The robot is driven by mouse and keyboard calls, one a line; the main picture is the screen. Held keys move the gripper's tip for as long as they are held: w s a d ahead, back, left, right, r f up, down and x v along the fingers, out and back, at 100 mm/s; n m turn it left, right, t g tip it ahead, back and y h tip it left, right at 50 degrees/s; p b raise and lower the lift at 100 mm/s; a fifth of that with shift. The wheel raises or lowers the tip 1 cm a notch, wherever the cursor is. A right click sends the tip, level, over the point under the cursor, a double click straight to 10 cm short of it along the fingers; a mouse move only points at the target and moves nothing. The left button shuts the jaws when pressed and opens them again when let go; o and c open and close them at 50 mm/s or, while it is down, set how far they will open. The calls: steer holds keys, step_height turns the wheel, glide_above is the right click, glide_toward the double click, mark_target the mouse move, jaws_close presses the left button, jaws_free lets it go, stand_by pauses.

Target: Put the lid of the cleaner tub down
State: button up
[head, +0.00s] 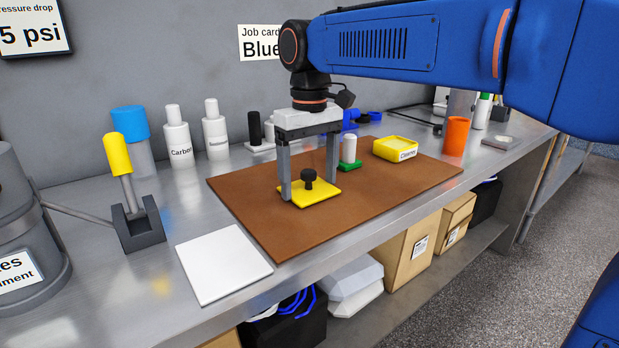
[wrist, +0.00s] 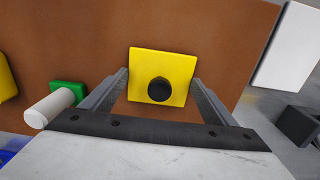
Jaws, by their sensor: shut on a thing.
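The yellow square lid (head: 318,191) with a black knob is at the brown mat, near its left front part. My gripper (head: 308,196) points down and is shut on the lid by two opposite edges. The lid looks level; whether it touches the mat or hangs just above it, I cannot tell. In the wrist view the lid (wrist: 175,62) sits between the two fingertips (wrist: 161,84), knob facing the camera. The yellow cleaner tub (head: 396,148) stands apart at the back right of the mat, uncovered, its label facing front.
The brown mat (head: 380,195) has bare room right of the lid. A white cylinder on a green base (head: 349,154) stands behind the gripper. A white plate (head: 222,264) lies left of the mat. An orange cup (head: 456,136) stands beyond the tub. White bottles (head: 178,137) stand at the back.

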mark_target(310, 172)
steer(key=shift+f, duration=0.15)
steer(key=o, duration=1)
step_height(310, 172, up, 12)
steer(key=shift+r, duration=0.15)
